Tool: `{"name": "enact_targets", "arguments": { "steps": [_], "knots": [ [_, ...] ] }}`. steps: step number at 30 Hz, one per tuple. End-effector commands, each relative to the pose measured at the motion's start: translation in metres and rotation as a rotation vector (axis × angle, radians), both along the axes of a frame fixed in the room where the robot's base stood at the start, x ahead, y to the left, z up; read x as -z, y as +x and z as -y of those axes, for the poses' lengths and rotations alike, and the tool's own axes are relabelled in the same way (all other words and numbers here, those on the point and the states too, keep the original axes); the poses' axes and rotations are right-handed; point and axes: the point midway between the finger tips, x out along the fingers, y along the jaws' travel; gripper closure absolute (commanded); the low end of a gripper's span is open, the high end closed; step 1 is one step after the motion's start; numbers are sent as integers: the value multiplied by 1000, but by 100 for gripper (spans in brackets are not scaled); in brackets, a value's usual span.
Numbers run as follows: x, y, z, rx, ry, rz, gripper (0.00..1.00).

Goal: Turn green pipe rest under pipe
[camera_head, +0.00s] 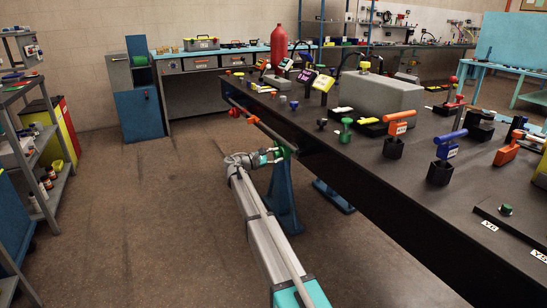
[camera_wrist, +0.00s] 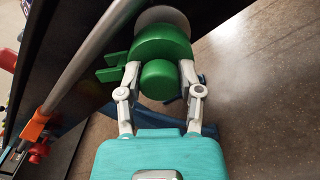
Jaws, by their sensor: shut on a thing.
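The green pipe rest (camera_wrist: 160,45) is a rounded green body with a round knob (camera_wrist: 158,80) facing me and two flat prongs on its left. In the wrist view the prongs point toward the grey pipe (camera_wrist: 84,65); I cannot tell whether they touch it. The rest also shows in the head view (camera_head: 284,149) at the near end of the pipe, beside the bench edge. My gripper (camera_wrist: 160,75) has one finger on each side of the knob and is shut on it. It is small in the head view (camera_head: 273,157).
An orange bracket (camera_wrist: 36,127) and a red part (camera_wrist: 38,153) sit farther along the pipe. A blue stand (camera_head: 283,195) is below the rest. The dark bench (camera_head: 385,185) lies to the right, with several valves on it. The floor (camera_head: 130,220) at left is clear.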

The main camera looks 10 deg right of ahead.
Motion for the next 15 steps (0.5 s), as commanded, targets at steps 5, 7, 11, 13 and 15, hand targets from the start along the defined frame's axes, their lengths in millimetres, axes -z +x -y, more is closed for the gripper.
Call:
{"name": "enact_targets", "arguments": {
  "steps": [5, 7, 11, 13, 15],
  "knots": [
    [1, -5, 6, 15, 53, 158, 100],
    [2, -5, 6, 14, 74, 221, 100],
    [2, -5, 6, 14, 111, 339, 100],
    [2, -5, 6, 14, 133, 402, 100],
    [3, -5, 6, 13, 153, 466, 100]
  ]
}}
